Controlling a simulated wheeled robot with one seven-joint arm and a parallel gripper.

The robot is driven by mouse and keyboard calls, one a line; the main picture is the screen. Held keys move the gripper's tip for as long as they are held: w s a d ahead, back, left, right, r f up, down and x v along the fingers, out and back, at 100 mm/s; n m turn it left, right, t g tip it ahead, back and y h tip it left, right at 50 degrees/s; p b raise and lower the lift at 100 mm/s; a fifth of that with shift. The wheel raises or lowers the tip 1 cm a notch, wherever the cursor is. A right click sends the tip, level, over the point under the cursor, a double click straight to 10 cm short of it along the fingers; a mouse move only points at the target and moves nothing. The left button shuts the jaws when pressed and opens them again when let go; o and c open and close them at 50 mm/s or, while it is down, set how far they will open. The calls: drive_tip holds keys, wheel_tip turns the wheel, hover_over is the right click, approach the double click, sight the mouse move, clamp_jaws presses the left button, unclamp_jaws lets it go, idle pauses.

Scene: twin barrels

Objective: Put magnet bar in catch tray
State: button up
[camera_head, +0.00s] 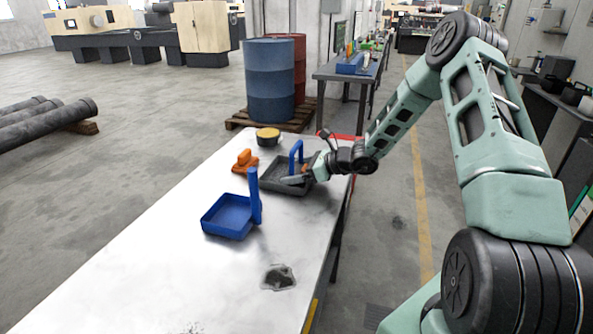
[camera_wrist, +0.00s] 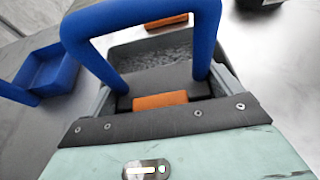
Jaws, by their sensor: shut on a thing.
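My gripper (camera_wrist: 160,100) is shut on the magnet bar, a grey bar (camera_wrist: 160,78) with an orange grip (camera_wrist: 158,100). In the head view the bar's pale end (camera_head: 292,180) is low at the dark grey tray (camera_head: 268,186). Whether it touches the tray floor is hard to tell. A blue upright handle (camera_head: 297,154) stands at that tray; in the wrist view it arches close over the gripper. A blue tray (camera_head: 226,218) with a tall blue upright part sits nearer on the table, left of my gripper, and shows at left in the wrist view (camera_wrist: 50,70).
A dark patch (camera_head: 279,278) marks the near table (camera_head: 160,270), otherwise clear at front. Blue and red barrels (camera_head: 270,85) stand on a pallet beyond.

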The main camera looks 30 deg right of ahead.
drive_tip(key=shift+f, duration=0.1)
drive_tip(key=o, duration=1)
drive_tip(key=shift+d+r, duration=0.1)
drive_tip(key=shift+r, duration=0.15)
drive_tip(key=v, duration=1.2)
drive_tip(key=shift+b, duration=0.35)
